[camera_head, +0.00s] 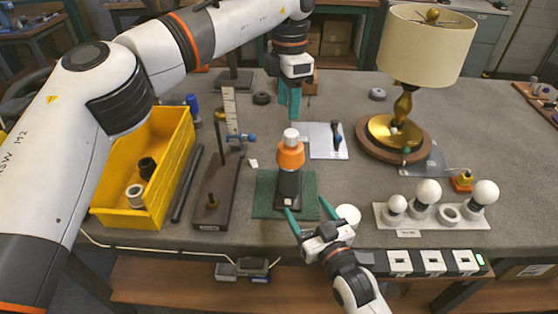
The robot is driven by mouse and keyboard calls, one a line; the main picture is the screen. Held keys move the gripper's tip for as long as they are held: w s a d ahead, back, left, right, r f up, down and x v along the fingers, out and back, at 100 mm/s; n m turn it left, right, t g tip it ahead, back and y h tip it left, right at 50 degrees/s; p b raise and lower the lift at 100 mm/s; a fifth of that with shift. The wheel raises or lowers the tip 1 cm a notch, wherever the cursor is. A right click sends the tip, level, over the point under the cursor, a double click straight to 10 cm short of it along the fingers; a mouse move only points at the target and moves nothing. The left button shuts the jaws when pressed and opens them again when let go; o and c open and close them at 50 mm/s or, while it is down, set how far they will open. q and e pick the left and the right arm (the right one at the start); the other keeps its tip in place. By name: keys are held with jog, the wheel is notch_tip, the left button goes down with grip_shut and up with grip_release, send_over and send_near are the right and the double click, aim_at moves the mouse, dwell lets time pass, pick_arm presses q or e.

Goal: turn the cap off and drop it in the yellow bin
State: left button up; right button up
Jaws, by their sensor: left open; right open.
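An upright fixture (290,187) with a dark body stands on a green mat (264,200). It has an orange collar (291,158) and a small white piece (291,136) on top; I cannot tell which piece is the cap. My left gripper (289,112) points down with teal fingers, empty, behind and above the white piece and apart from it. My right gripper (309,211) is open and empty at the mat's front edge, its fingers pointing toward the fixture's base. The yellow bin (122,217) stands at the left and holds a white ring-like part and a dark part.
A stand with a ruler (230,110) and a black bar (187,184) lie between bin and mat. A lamp (428,45) stands at back right. A white rack (408,222) with bulbs is at right. A white round thing (348,215) is beside my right gripper.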

aim_at(293, 185)
pick_arm(q)
jog(key=shift+s+d+r, duration=0.3)
jog(key=shift+s+d, duration=0.05)
jog(key=shift+s, duration=0.2)
jog(key=shift+s+d+r, duration=0.25)
jog(key=shift+s+d, duration=0.1)
jog(key=shift+s, duration=0.15)
pick_arm(e)
jog(key=shift+w+a+r, duration=0.25)
jog(key=shift+w+r, duration=0.25)
jog(key=shift+w, duration=0.1)
pick_arm(q)
jog(key=shift+w+a+f, duration=0.25)
jog(key=shift+w, duration=0.15)
pick_arm(e)
jog(key=x, duration=0.7)
jog(key=shift+w+a+f, duration=0.15)
jog(key=shift+w+f, duration=0.05)
jog(key=shift+w, duration=0.2)
pick_arm(q)
jog(key=shift+s+r, duration=0.1)
jog(key=shift+s, duration=0.05)
pick_arm(e)
jog(key=shift+w+a, duration=0.2)
jog(key=shift+w, duration=0.25)
jog(key=shift+w+a, duration=0.15)
jog(key=shift+w, duration=0.05)
